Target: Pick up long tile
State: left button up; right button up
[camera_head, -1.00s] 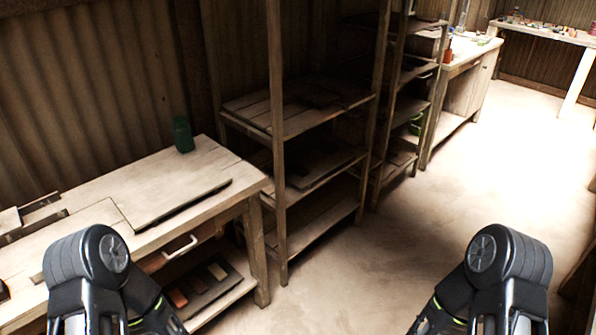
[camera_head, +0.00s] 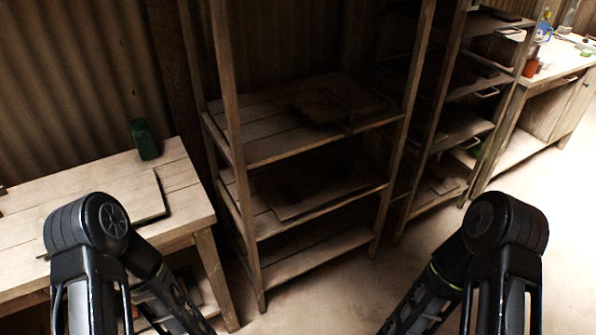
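I cannot make out a long tile for certain. A flat dark board or slab (camera_head: 335,102) lies on the upper shelf of the wooden rack, in shadow. A thin flat board (camera_head: 128,198) lies on the wooden workbench at the left. Small pieces on the bench's lower shelf are mostly hidden behind my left arm. My arms show at the lower left and lower right, but neither gripper's fingertips are in the picture.
The wooden rack (camera_head: 228,120) stands straight ahead, with a second rack (camera_head: 447,100) to its right. A green container (camera_head: 144,139) stands on the workbench (camera_head: 185,180). Another bench (camera_head: 553,75) with bottles is at the far right. Floor (camera_head: 340,285) is clear before the racks.

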aim_at(292, 196)
jog(key=i+l+u, duration=0.1)
jog(key=l, duration=0.25)
jog(key=i+l+u, duration=0.1)
jog(key=l, duration=0.3)
jog(key=i+l+u, duration=0.1)
jog(key=i+l, duration=0.15)
jog(key=i+l+u, duration=0.1)
jog(key=l, duration=0.4)
jog(key=i+l+u, duration=0.1)
jog(key=l, duration=0.3)
